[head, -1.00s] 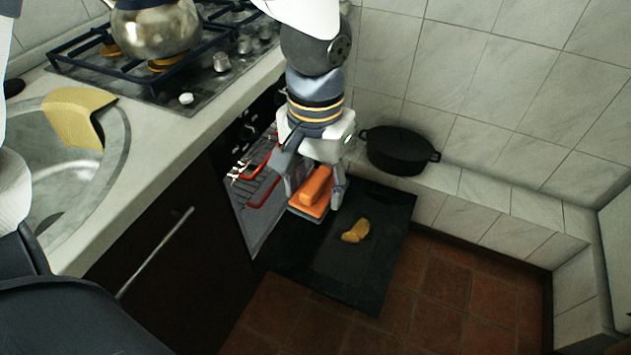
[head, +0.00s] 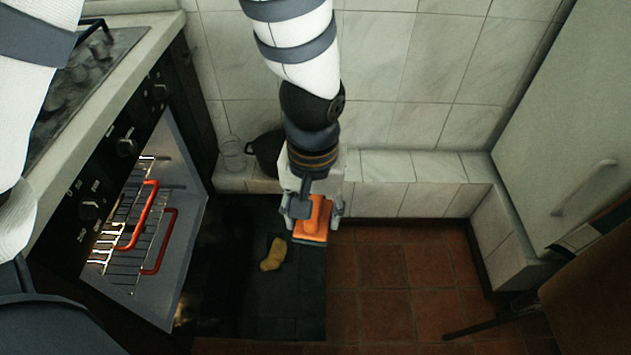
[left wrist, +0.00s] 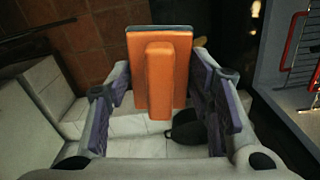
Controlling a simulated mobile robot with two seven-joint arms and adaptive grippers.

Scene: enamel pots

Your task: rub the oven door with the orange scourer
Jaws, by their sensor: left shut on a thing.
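The orange scourer (head: 317,218) has a raised block handle on a flat pad with a dark underside. My left gripper (head: 314,208) is shut on it; in the left wrist view the scourer (left wrist: 160,75) sits between the fingers (left wrist: 162,110). The oven door (head: 292,305) is a dark panel folded down open, with a yellowish-brown smear (head: 273,255) on it. The scourer is at the door's far right corner, right of and beyond the smear. I cannot tell whether it touches the door. My right gripper is not in view.
The lit oven interior with red-handled racks (head: 130,235) is at the left. A black pot (head: 264,152) and a clear glass (head: 232,153) stand on the tiled ledge behind the door. Red floor tiles (head: 395,285) lie open to the right.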

